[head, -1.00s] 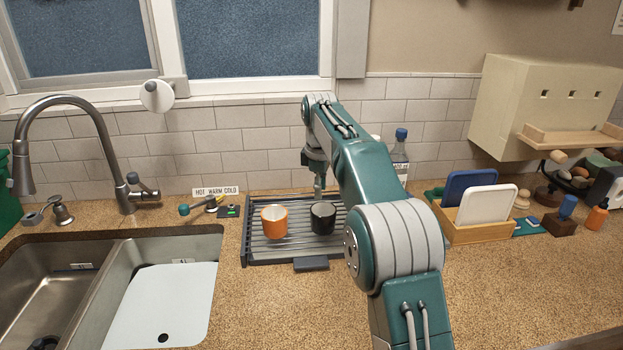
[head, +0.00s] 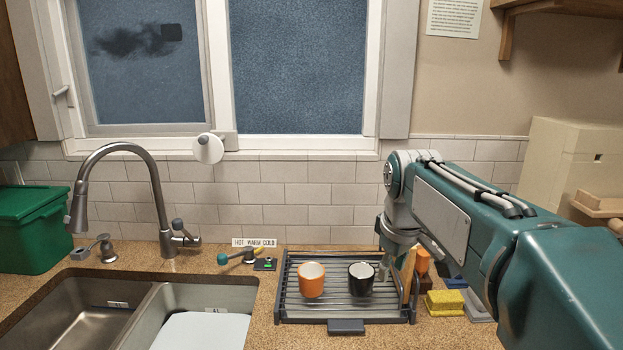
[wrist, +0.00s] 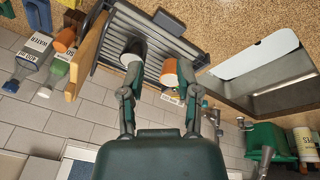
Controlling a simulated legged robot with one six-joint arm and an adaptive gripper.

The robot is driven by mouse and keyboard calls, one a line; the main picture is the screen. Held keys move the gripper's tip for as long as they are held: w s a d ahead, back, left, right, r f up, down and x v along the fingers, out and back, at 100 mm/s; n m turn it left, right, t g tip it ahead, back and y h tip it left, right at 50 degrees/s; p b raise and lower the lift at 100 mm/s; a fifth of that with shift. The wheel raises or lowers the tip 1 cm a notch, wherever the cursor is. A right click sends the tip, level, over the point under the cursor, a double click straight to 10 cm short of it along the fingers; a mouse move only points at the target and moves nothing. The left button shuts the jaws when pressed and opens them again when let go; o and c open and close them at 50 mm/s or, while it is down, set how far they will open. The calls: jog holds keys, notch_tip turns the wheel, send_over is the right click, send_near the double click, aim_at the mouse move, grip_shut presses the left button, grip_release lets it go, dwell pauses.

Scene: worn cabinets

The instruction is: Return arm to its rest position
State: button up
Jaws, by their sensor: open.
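My gripper (wrist: 159,82) is open and empty in the wrist view, its two fingers spread apart above the dish rack. In the head view my arm reaches in from the right, its wrist at the right end of the rack; the fingertips are hard to make out there. An orange cup (head: 311,280) and a black cup (head: 361,279) stand side by side on the dark dish rack (head: 346,327), clear of the arm. In the wrist view the black cup (wrist: 133,50) and orange cup (wrist: 169,76) are partly behind the fingers.
The sink (head: 82,313) and faucet (head: 160,200) are at left, a green bin (head: 28,230) beyond. A yellow sponge (head: 444,303) lies right of the rack. Bottles (wrist: 35,52) show in the wrist view.

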jog(key=s+f+m+t, duration=0.1)
jog(key=s+f+m, duration=0.2)
jog(key=s, duration=0.8)
jog(key=s+d+f+m+t, duration=0.1)
jog(key=s+f+m, duration=0.3)
jog(key=s, duration=0.7)
notch_tip(320, 180, down, 2)
jog(key=shift+d+f+t, duration=0.15)
jog(key=shift+t, duration=0.15)
